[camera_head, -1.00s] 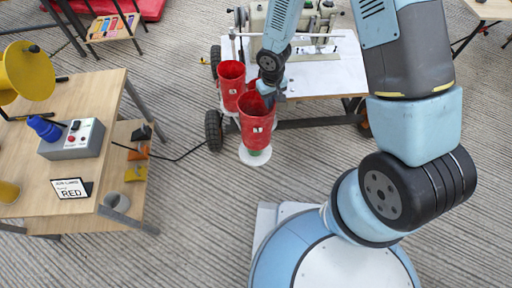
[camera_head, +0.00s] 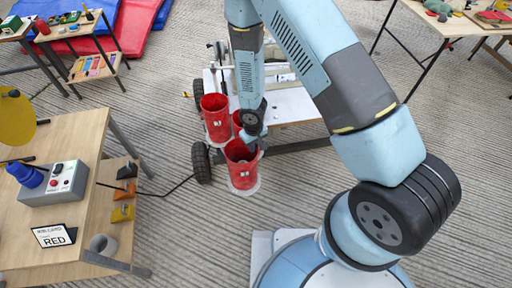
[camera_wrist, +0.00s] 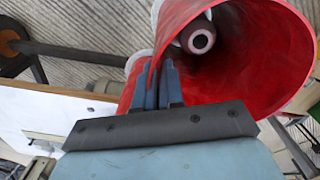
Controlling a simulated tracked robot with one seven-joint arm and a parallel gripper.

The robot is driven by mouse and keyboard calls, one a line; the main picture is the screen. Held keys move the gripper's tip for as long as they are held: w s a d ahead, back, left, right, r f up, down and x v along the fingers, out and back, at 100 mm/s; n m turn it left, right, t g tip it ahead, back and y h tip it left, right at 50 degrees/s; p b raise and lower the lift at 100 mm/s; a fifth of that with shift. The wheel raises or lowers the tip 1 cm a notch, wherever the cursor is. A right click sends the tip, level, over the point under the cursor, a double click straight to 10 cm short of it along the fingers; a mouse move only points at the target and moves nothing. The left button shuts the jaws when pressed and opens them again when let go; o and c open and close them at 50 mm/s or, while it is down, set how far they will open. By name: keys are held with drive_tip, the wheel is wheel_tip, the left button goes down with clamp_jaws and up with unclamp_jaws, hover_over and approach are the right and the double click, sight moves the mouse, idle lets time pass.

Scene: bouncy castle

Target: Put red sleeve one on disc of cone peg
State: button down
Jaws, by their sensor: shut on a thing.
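A red sleeve (camera_head: 241,171) with a small white label stands upright over the white disc (camera_head: 257,188) beside the trolley. Its lower edge is down at the disc; I cannot tell for certain that it touches. In the wrist view I look into the open red sleeve (camera_wrist: 255,70) and see the rounded tip of the cone peg (camera_wrist: 199,38) inside, so the sleeve is around the peg. My gripper (camera_head: 250,140) is at the sleeve's upper rim. In the wrist view my gripper (camera_wrist: 165,85) is shut on the sleeve's wall.
Another red sleeve (camera_head: 215,117) stands at the trolley's left side, and more red shows just behind the held one. The trolley's black wheel (camera_head: 201,162) is close on the left. A wooden table (camera_head: 75,140) with a control box (camera_head: 55,184) stands further left. The floor in front is clear.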

drive_tip(key=shift+f, duration=0.45)
drive_tip(key=c, duration=1.2)
unclamp_jaws()
drive_tip(key=shift+c, duration=0.2)
